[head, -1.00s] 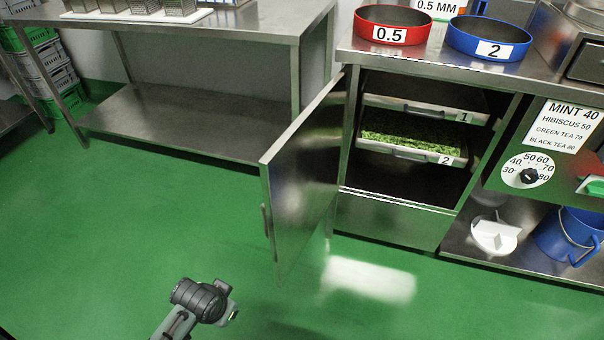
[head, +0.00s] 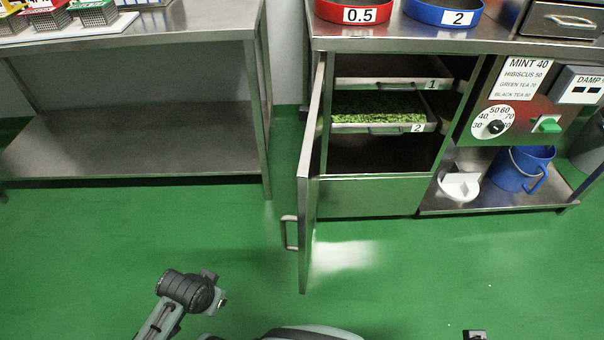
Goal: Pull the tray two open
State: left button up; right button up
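Tray two (head: 377,130) is a shallow metal tray filled with green leaves, in the open cabinet in the head view. It sits below tray one (head: 385,84), and its front carries a dark handle and a "2" label. The cabinet door (head: 309,190) is swung open toward me, on the left of the opening. The dark end of my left arm (head: 190,290) is low on the left, over the floor and well away from the tray. Its fingers cannot be made out. My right gripper cannot be seen; only a small dark piece shows at the bottom edge.
A red "0.5" sieve (head: 356,11) and a blue "2" sieve (head: 445,13) stand on the cabinet top. A dial panel (head: 495,124), white scoop-like item (head: 459,186) and blue bucket (head: 522,168) are at the right. A steel table (head: 130,135) is at left. The green floor (head: 400,275) ahead is clear.

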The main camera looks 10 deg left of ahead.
aim_at(375, 112)
jog(key=i+j+z, duration=0.15)
jog(key=j, duration=0.25)
jog(key=j+z, duration=0.15)
jog(key=j, duration=0.25)
jog(key=i+j+z, duration=0.2)
jog(key=j, duration=0.25)
jog(key=k, duration=0.1)
